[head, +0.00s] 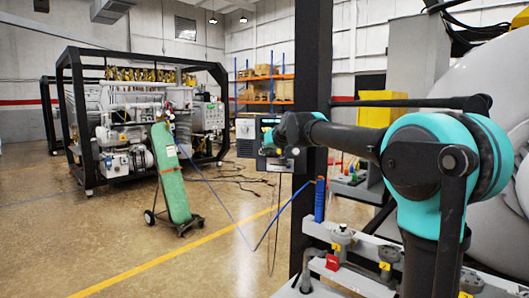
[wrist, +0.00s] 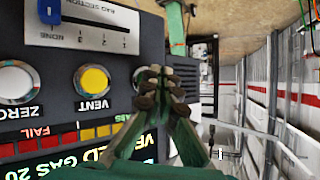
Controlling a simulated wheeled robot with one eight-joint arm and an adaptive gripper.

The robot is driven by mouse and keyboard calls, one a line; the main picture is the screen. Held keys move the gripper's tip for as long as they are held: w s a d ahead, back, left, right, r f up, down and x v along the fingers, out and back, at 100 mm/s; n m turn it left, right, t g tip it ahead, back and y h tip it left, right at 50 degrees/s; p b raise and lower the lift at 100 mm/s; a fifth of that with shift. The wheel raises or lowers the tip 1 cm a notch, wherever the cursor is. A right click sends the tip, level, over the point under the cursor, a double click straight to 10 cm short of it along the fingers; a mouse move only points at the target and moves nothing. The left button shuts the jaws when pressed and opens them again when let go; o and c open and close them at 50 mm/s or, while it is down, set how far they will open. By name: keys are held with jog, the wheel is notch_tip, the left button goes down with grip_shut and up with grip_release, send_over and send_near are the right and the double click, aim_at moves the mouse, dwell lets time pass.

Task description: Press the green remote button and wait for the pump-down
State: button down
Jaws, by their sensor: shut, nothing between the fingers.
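A dark control box (wrist: 60,100) fills the left of the wrist view, upside down. It carries a white ZERO button (wrist: 16,82), a yellow VENT button (wrist: 92,81) and, right of these, a third round button (wrist: 139,76) mostly hidden behind my fingers. Its colour cannot be told; no clearly green button shows. My gripper (wrist: 160,84) is shut and empty, its fingertips in front of or against that third button; contact cannot be told. In the head view my arm reaches left past a dark post to the box (head: 272,163), where the gripper is small and partly hidden.
The dark post (head: 311,120) stands close beside my arm. A green cylinder on a cart (head: 170,175) and a framed pump unit (head: 130,120) stand left. A blue hose and cables lie on the floor. A large pale vessel (head: 505,130) is at right.

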jog(key=shift+w+d, duration=0.1)
jog(key=shift+w, duration=0.25)
dwell(0.5)
jog(key=shift+s, duration=0.8)
jog(key=s, duration=0.2)
jog(key=s+a, duration=0.1)
jog(key=s, duration=0.2)
dwell(0.5)
jog(key=shift+d+f, duration=0.1)
